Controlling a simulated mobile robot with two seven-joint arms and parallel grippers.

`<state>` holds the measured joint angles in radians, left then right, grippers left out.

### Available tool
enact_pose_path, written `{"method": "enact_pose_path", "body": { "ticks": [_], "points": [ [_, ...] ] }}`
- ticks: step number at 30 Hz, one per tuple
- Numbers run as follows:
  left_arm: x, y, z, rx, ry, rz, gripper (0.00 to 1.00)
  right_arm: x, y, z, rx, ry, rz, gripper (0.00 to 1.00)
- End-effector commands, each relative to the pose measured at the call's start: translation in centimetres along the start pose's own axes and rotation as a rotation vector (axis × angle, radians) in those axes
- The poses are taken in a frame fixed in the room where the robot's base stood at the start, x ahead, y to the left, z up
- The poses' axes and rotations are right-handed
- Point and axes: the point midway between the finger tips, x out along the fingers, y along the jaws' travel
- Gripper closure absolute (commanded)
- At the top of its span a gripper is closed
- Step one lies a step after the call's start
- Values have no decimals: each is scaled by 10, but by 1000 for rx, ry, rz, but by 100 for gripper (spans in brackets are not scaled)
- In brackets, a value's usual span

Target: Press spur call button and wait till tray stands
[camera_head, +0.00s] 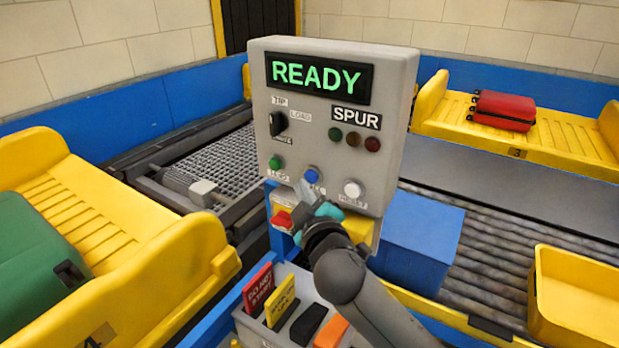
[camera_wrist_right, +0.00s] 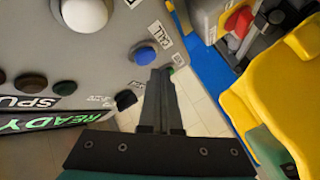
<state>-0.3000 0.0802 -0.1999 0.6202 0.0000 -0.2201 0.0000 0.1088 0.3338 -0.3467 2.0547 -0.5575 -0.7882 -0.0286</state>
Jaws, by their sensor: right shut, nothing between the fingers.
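The grey control box (camera_head: 395,100) shows a green READY display (camera_head: 318,75) and a SPUR label. The blue button (camera_head: 312,176) sits low on its front, between a green and a white button. In the right wrist view the blue button (camera_wrist_right: 145,56) has a CALL label beside it. My right gripper (camera_head: 306,192) is shut and empty, with its tips just below the blue button in the head view. The wrist view shows its fingers (camera_wrist_right: 160,76) close beside the button; I cannot tell whether they touch. Yellow tray 4 (camera_head: 150,290) holds a green case at left. My left gripper is out of view.
Yellow tray 3 (camera_head: 560,140) holds a red case (camera_head: 502,110) at back right. Another yellow tray (camera_head: 580,290) is at the right edge by the rollers. A red knob (camera_head: 283,220) and a bin of cards (camera_head: 250,325) lie below the box.

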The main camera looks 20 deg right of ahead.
Motion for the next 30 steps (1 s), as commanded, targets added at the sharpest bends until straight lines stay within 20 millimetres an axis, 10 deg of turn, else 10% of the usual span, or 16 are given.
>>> {"method": "enact_pose_path", "body": {
  "ticks": [30],
  "points": [
    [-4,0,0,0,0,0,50,6,5,4,0,0,0,100]
  ]
}}
